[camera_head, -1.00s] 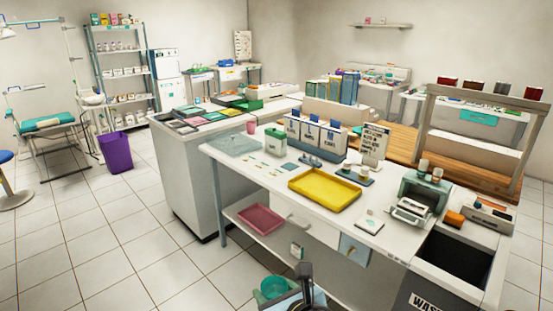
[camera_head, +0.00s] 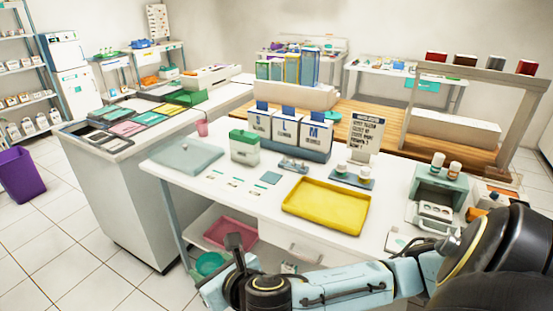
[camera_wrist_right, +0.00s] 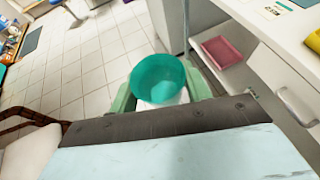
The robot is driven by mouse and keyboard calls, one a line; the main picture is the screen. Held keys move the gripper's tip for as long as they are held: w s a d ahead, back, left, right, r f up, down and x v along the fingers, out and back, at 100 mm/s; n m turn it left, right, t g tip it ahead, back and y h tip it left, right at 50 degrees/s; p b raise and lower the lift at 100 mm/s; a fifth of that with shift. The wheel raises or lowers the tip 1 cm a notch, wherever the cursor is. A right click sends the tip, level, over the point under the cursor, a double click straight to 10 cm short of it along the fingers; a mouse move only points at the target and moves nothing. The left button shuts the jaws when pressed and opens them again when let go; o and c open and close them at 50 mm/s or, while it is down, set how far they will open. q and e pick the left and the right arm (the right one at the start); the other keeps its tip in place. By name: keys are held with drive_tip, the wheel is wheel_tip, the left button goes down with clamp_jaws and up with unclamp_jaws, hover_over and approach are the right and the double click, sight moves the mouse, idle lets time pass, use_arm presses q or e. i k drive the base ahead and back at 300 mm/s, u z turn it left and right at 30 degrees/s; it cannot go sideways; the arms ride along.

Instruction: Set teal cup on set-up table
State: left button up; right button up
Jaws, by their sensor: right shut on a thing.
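The teal cup (camera_wrist_right: 158,78) is between the green fingers of my right gripper (camera_wrist_right: 160,98) in the right wrist view, and the gripper is shut on it. In the head view the cup (camera_head: 211,264) shows low at the left front of the set-up table, partly hidden by my right arm. The white set-up table (camera_head: 235,207) carries a yellow tray (camera_head: 326,205) and other items. The cup is in front of the table and below its top. My left gripper is not in view.
S, L and M bins (camera_head: 302,135) are behind. A pink tray (camera_head: 230,232) is on the lower shelf. The front left tabletop edge has bare room.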

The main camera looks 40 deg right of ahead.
sight(226, 140)
drive_tip(key=i, duration=2.6)
drive_tip(key=z, duration=1.5)
drive_tip(key=i, duration=0.5)
drive_tip(key=z, duration=0.1)
